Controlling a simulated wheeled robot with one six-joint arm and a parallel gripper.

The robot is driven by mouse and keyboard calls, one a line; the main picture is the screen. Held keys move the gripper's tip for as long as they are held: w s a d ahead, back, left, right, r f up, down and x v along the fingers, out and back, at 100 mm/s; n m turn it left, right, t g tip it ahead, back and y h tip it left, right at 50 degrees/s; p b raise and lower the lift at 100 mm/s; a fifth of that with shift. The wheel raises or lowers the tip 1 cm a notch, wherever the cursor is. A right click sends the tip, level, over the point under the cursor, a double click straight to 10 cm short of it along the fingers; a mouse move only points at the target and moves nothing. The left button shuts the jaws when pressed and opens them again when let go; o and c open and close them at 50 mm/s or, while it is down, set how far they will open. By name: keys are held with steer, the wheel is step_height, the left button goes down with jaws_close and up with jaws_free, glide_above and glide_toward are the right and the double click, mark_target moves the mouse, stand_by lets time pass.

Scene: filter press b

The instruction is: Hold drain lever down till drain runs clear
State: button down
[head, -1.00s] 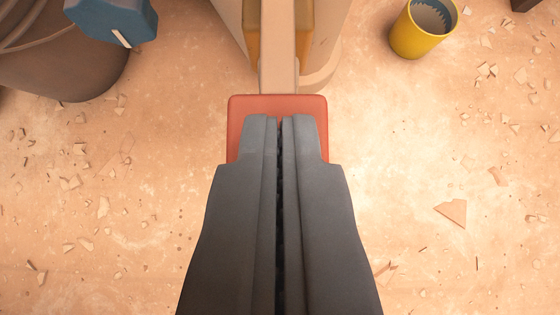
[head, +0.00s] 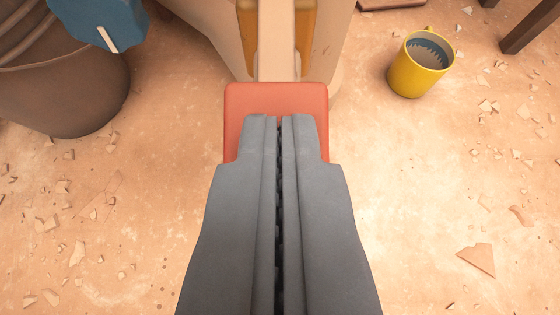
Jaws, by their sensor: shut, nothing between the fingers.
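The drain lever is a pale bar (head: 276,45) with a flat red pad (head: 276,97) at its near end, at the top middle of the view. My gripper (head: 279,118) is shut and empty, its fingertips over the red pad and hiding the pad's near part. I cannot tell whether the tips touch the pad or how far the lever is pressed. The drain outlet and its flow are not clearly seen.
A yellow mug-like container (head: 412,76) with murky grey contents stands on the floor at the upper right. A brown drum (head: 62,95) and a blue object (head: 98,20) are at the upper left. A dark post (head: 535,25) is at the far right. Broken shards litter the floor.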

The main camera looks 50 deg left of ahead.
steer(key=shift+f, duration=0.8)
steer(key=shift+s+f, duration=0.15)
steer(key=shift+s, duration=0.05)
stand_by(3.8)
stand_by(0.9)
